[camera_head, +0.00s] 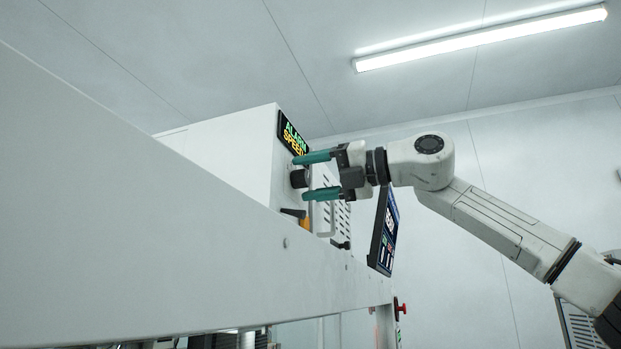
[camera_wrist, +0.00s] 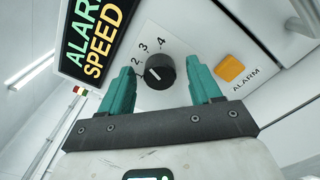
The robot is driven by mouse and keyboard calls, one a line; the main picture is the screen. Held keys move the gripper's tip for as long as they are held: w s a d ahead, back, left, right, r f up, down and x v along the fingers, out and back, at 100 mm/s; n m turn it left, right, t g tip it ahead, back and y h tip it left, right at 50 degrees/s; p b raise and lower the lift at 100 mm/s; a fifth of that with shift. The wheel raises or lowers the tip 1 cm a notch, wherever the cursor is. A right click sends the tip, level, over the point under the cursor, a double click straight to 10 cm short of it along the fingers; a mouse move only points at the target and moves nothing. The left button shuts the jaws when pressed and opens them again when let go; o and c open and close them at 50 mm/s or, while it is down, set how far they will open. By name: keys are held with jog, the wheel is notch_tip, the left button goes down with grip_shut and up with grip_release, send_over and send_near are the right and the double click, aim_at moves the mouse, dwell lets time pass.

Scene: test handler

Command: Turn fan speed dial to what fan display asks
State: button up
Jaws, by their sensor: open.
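The fan speed dial is a black round knob (camera_wrist: 160,72) on a white panel, with the numbers 2, 3 and 4 readable around it. A short white mark shows on its left part; I cannot tell exactly which number it points to. The knob also shows in the head view (camera_head: 299,178). The fan display (camera_wrist: 92,38) is black, with green "ALAR…" and yellow "SPEED" cut off at the edge; it also shows in the head view (camera_head: 293,133), where no speed number is readable. My gripper (camera_wrist: 162,74) is open, its teal fingers on either side of the knob, with no clear contact visible.
An orange square button (camera_wrist: 230,68) labelled ALARM sits right of the dial in the wrist view. In the head view a dark screen (camera_head: 384,230) stands below my gripper, and a red knob (camera_head: 401,308) is lower down. A large white housing (camera_head: 120,220) fills the left.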

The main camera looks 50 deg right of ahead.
jog(key=b+v, duration=0.2)
jog(key=v, duration=0.8)
jog(key=shift+s+b, duration=0.15)
jog(key=shift+b, duration=0.15)
jog(key=shift+d, duration=0.1)
